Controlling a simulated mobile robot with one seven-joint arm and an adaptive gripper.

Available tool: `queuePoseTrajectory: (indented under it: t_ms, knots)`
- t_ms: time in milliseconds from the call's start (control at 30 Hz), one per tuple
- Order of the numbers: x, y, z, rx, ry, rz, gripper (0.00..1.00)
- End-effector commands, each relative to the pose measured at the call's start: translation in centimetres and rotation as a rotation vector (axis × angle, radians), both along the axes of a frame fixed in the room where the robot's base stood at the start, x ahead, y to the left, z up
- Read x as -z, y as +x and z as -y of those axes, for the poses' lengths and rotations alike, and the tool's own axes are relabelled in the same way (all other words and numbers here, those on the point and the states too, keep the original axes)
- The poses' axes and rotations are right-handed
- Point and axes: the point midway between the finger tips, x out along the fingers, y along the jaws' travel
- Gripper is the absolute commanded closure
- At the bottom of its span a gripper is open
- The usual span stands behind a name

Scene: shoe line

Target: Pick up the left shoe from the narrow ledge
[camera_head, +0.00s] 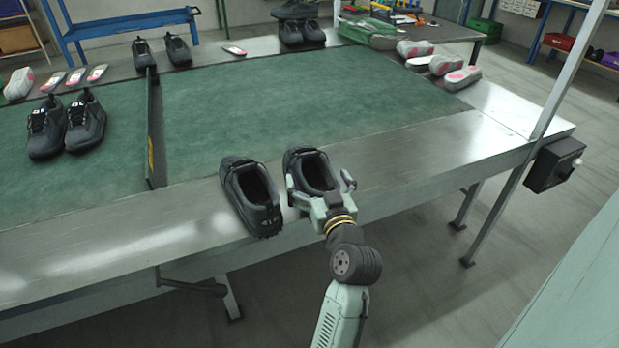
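Two black shoes stand side by side on the narrow metal ledge (400,160) at the front of the conveyor, their openings up. One shoe (246,190) is on the left, with nothing touching it. The other shoe (308,162) is on the right, with my gripper (320,184) at its near end. The gripper's fingers are spread, one on each side of this right-hand shoe. The right finger looks apart from it; the left finger is close to its side, and contact cannot be told. The gripper hides the lower near end of this shoe.
The green belt (290,110) behind the ledge is mostly clear. A low divider (153,130) splits it, with another black pair (68,125) to its left. Pale soles (446,65) and more shoes line the far edge. A metal post (545,120) and black control box (553,165) stand right.

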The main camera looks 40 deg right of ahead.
Motion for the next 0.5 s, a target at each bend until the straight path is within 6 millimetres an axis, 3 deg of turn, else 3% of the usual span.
queuePoseTrajectory:
  t_ms: [500]
  knots:
    - [0.01, -0.02, -0.04, -0.001, 0.0, 0.0, 0.39]
